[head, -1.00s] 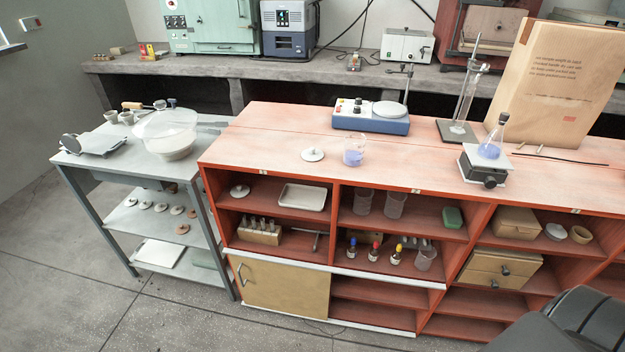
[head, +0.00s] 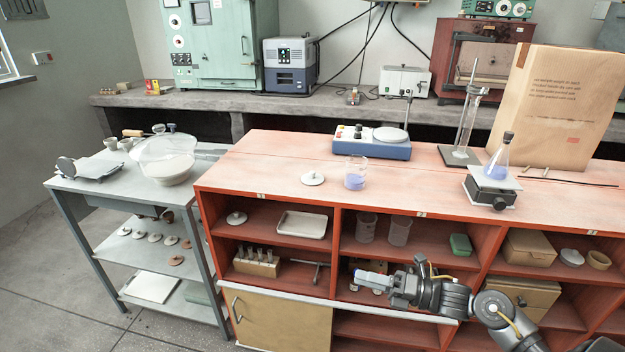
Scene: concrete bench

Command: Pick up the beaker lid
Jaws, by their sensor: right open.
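A small white round lid with a knob (head: 312,179) lies on the red bench top, left of a glass beaker (head: 355,177) holding some blue liquid. The lid and beaker are apart. My right gripper (head: 372,280) is in front of the lower shelves, below and in front of the bench top, pointing left. It is open and empty, well away from the lid. My left gripper is not in view.
A hotplate stirrer (head: 371,142) stands behind the beaker. To the right are a flask on a jack (head: 491,187), a stand with a cylinder (head: 460,155) and a large paper bag (head: 562,105). A grey cart (head: 62,184) stands at the left. The bench front around the lid is clear.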

